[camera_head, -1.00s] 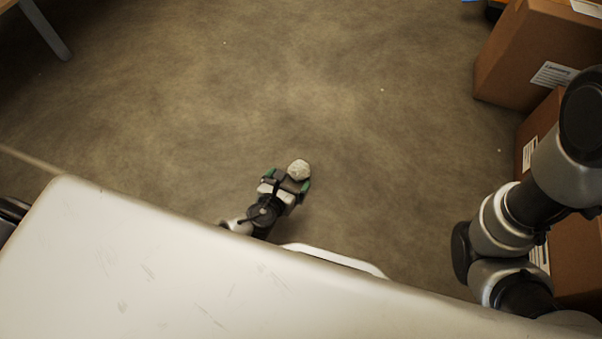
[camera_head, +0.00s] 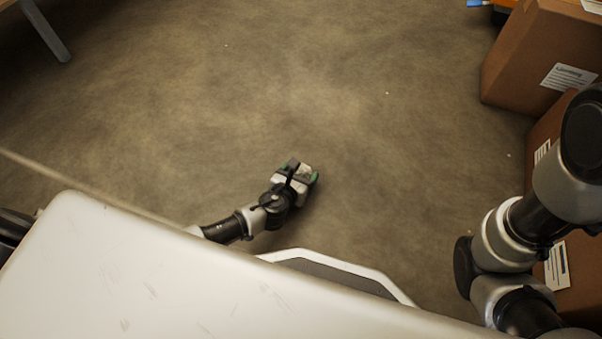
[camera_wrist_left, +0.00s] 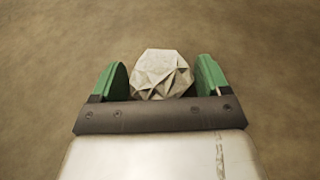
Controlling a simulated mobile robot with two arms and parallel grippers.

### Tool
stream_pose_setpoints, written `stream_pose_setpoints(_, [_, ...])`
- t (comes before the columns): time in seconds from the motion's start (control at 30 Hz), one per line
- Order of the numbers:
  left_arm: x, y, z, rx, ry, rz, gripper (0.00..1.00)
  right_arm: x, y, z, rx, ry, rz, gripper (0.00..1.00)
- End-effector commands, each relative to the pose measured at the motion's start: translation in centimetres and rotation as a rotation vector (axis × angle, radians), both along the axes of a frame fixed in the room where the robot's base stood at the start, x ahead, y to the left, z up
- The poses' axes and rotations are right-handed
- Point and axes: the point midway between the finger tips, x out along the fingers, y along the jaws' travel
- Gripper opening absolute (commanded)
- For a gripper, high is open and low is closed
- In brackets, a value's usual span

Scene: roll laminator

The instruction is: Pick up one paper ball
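A crumpled, pale paper ball (camera_wrist_left: 163,74) sits between the two green fingers of my left gripper (camera_wrist_left: 162,80) in the left wrist view. Little or no gap shows between ball and fingers, and firm contact cannot be made out. In the head view the left gripper (camera_head: 299,172) reaches down to the floor, with the ball (camera_head: 306,169) mostly hidden between its fingers. The fingers stand apart, one on each side of the ball. My right gripper is not in view; only the right arm shows at the right edge.
Cardboard boxes (camera_head: 530,55) stand along the right side. A pale, scratched surface (camera_head: 130,270) fills the lower left. A table leg (camera_head: 46,32) shows at the top left. The brown floor (camera_head: 250,100) around the left gripper is clear.

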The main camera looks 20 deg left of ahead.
Motion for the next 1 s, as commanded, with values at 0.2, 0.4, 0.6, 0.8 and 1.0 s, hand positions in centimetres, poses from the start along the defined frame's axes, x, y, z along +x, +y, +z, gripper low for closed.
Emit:
stream_pose_setpoints(0.2, [0.0,0.0,0.0,0.0,0.0,0.0,0.5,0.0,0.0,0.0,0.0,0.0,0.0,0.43])
stream_pose_setpoints(0.4, [0.0,0.0,0.0,0.0,0.0,0.0,0.49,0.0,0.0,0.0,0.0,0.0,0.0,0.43])
stream_pose_setpoints(0.6, [0.0,0.0,0.8,0.0,0.0,0.0,0.49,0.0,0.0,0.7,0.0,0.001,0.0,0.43])
stream_pose_setpoints(0.8, [0.0,0.0,3.3,0.0,-0.001,0.0,0.49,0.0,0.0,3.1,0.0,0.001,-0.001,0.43])
stream_pose_setpoints(1.0, [0.0,0.0,7.0,0.0,-0.001,-0.001,0.49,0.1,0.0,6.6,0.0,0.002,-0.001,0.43])
